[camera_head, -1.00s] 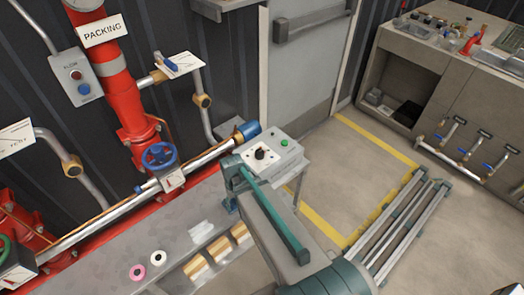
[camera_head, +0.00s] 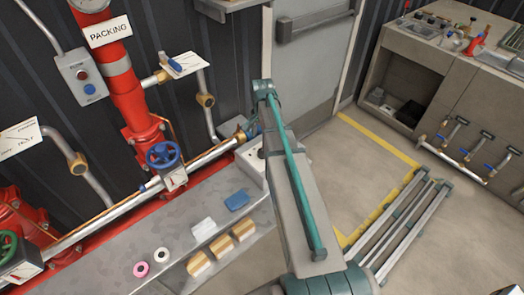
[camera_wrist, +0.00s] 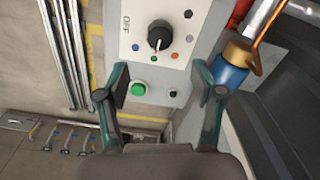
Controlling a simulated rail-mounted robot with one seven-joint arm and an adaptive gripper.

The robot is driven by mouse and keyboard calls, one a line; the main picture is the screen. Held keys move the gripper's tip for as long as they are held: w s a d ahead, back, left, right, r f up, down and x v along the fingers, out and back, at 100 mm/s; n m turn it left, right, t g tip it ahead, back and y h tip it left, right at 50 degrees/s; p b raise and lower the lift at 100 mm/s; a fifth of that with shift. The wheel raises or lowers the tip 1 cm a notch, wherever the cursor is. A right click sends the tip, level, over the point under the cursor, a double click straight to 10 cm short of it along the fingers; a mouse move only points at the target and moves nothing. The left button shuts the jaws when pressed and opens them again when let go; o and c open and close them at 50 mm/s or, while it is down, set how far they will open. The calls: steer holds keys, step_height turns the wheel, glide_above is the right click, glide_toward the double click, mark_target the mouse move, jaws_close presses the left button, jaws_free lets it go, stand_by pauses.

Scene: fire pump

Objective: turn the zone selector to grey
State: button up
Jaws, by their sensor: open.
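The zone selector is a black knob (camera_wrist: 160,38) on a white panel (camera_wrist: 130,20) marked OFF in the wrist view. Coloured dots surround it: blue (camera_wrist: 135,47), green (camera_wrist: 153,59), orange (camera_wrist: 174,56) and darker greyish ones at right (camera_wrist: 188,14). A pale mark shows on the knob's lower side; its exact heading is hard to tell. My gripper (camera_wrist: 168,80) is open and empty, its fingers spread on either side of the panel's lower part, apart from the knob. In the head view the selector box (camera_head: 250,162) is partly hidden by my arm.
A green button (camera_wrist: 138,88) and a small black knob (camera_wrist: 173,92) sit below the dial. A blue-ended pipe (camera_wrist: 230,72) is close at right. Red pipes with a blue handwheel (camera_head: 162,155) stand at left in the head view.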

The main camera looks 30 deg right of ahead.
mark_target(262, 150)
step_height(262, 150, down, 10)
steer(key=shift+r+p, duration=0.1)
steer(key=shift+p, duration=1.05)
steer(key=c, duration=1.1)
steer(key=shift+c, duration=0.2)
